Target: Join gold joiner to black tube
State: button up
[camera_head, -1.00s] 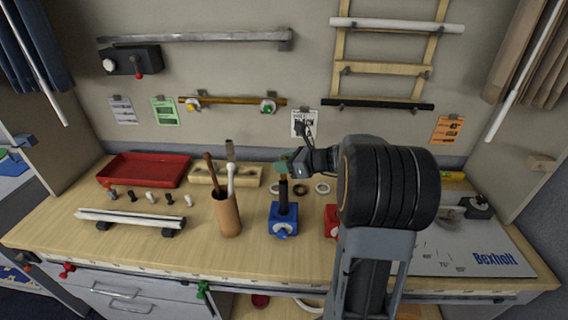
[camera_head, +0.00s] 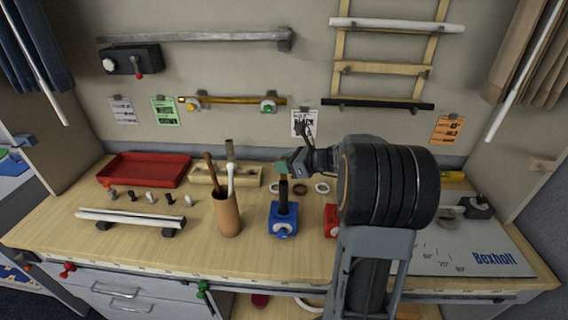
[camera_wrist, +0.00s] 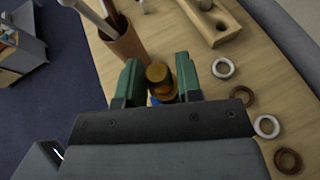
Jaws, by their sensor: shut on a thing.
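The black tube (camera_head: 283,196) stands upright in a blue clamp block (camera_head: 284,221) on the table. My gripper (camera_head: 286,166), with green fingers, is right at the top of the tube in the head view. In the wrist view my gripper (camera_wrist: 160,80) is shut on the gold joiner (camera_wrist: 158,75), which sits between the two green fingers. A bit of blue shows below the joiner there. The joiner is hidden by the fingers in the head view, and I cannot tell whether it touches the tube's top end.
A brown cup (camera_head: 228,214) with sticks stands left of the blue block. A red block (camera_head: 331,221) is partly hidden behind my arm. Several white and brown rings (camera_wrist: 268,126) lie nearby. A red tray (camera_head: 146,170) and a wooden block (camera_head: 224,174) are at the back.

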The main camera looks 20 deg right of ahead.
aim_at(284, 179)
jog(key=shift+f+b, duration=1.75)
jog(key=shift+f, duration=0.6)
jog(key=o, duration=1)
jog(key=b+v, duration=0.1)
jog(key=v, duration=1.3)
jog(key=shift+w+r, duration=0.1)
jog(key=s+a+f+n+g+h, duration=0.2)
jog(key=a+n, duration=0.4)
jog(key=n, duration=0.3)
jog(key=s+a+f+n+g+h, duration=0.2)
jog(key=s+a+n, duration=0.4)
jog(key=n, duration=0.4)
jog(key=s+a+f+n+g+h, duration=0.2)
jog(key=a+n, duration=0.4)
jog(key=n, duration=0.3)
jog(key=shift+s+a+f+h, duration=0.2)
jog(key=shift+s+h, duration=0.3)
jog(key=shift+h, duration=0.15)
jog(key=shift+s+a+f+h, duration=0.25)
jog(key=shift+s+h, duration=0.2)
jog(key=shift+h, duration=0.2)
